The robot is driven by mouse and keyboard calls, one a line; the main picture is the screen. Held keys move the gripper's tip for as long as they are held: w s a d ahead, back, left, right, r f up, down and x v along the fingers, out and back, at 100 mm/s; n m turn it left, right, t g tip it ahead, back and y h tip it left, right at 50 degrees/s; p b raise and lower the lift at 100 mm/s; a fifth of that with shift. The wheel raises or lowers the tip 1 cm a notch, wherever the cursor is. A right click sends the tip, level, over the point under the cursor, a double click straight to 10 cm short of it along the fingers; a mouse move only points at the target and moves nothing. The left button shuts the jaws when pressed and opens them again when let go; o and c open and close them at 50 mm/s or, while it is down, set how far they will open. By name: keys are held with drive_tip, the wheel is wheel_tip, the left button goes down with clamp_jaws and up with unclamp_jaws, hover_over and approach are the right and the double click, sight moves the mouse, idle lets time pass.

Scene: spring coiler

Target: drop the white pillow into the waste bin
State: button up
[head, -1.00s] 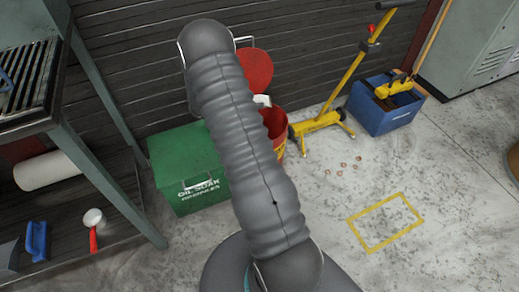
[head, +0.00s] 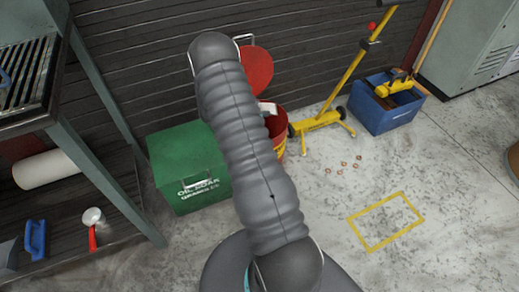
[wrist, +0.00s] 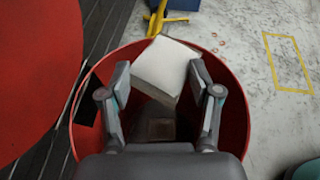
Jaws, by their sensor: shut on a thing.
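The white pillow (wrist: 168,66) is between the fingertips of my gripper (wrist: 160,78), which is shut on it. In the wrist view the pillow is tilted and lies over the open mouth of the red waste bin (wrist: 236,118); its exact height against the rim is hard to tell. In the head view my arm hides most of the bin (head: 277,124) and my gripper, and only a small white part of the pillow (head: 268,107) shows at the bin's mouth. The bin's round red lid (wrist: 35,70) stands open to the left.
A green oil-soak box (head: 185,165) stands left of the bin. A yellow wheeled stand (head: 320,121) and a blue crate (head: 385,112) are to its right. Several small rings (head: 343,165) and a yellow floor outline (head: 387,221) lie on the open floor.

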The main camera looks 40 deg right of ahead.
drive_tip(key=o, duration=1.4)
drive_tip(key=shift+o, duration=0.2)
drive_tip(key=v, duration=1.2)
